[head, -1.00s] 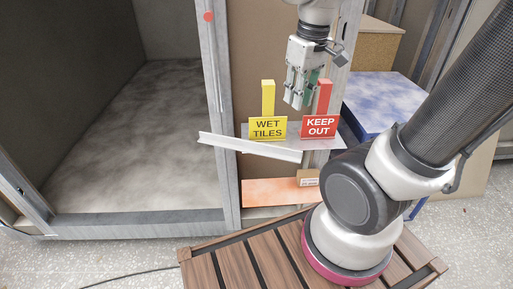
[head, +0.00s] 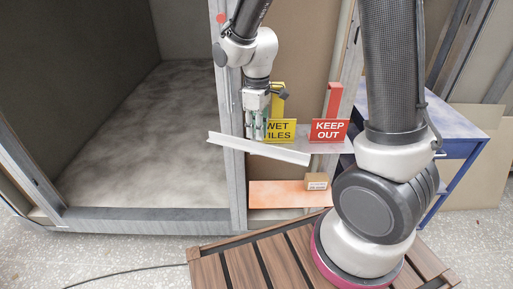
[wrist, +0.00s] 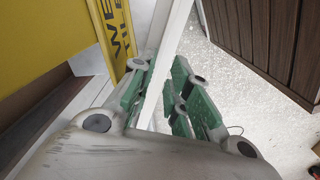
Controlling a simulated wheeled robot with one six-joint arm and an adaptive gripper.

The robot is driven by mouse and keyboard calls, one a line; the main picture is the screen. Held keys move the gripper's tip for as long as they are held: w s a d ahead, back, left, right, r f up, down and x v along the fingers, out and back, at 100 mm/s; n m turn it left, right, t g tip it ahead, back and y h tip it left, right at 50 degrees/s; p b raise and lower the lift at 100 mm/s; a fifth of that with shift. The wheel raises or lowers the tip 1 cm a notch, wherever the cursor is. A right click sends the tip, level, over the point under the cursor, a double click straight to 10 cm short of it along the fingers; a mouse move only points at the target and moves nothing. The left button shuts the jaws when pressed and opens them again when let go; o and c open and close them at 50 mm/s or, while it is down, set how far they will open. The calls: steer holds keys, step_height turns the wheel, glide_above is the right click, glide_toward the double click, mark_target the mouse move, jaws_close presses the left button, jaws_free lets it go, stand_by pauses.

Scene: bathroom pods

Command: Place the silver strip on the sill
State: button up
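The sill (head: 145,218) is the grey ledge along the bottom of the pod opening, bare, at lower left.
A yellow WET TILES sign (head: 279,132) and a red KEEP OUT sign (head: 328,131) stand on the shelf close behind the strip. A metal post (head: 232,170) separates shelf and pod opening. Below are an orange board (head: 275,194) and small box (head: 316,181).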

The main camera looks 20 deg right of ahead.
mark_target(256, 142)
steer(key=f, duration=0.5)
steer(key=shift+w, duration=0.25)
steer(key=shift+r, duration=0.1)
jaws_close()
